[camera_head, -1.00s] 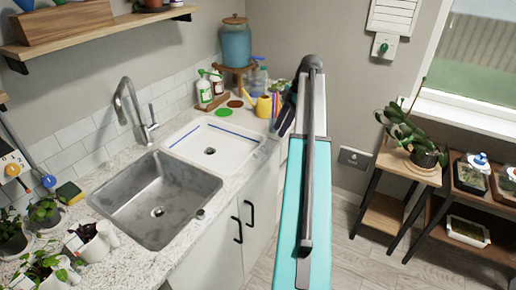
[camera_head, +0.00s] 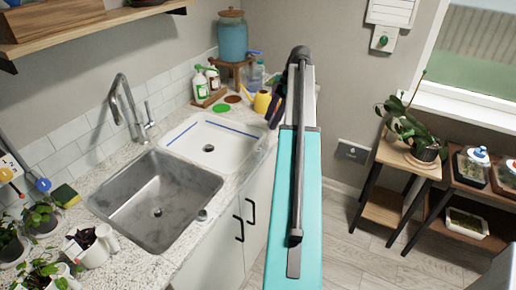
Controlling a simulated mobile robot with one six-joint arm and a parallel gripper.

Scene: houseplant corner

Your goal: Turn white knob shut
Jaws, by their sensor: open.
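I cannot make out a clearly white knob. At the left edge a white wall panel (camera_head: 8,168) carries small red and yellow parts, and a round blue knob (camera_head: 43,184) shows beside it. On the right shelf a clear box has a blue and white top piece (camera_head: 479,153), too small to read. My teal arm link with its grey bar fills the middle of the view, upright over the floor and the counter's right end. My gripper does not show clearly; it is out of view or hidden behind the arm.
A steel sink (camera_head: 155,198) and faucet (camera_head: 130,105) are on the counter at left, with a white basin (camera_head: 215,140) behind. A yellow watering can (camera_head: 262,103) stands near my arm. A plant stand (camera_head: 408,160) and shelf (camera_head: 470,190) are at right. Floor between is clear.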

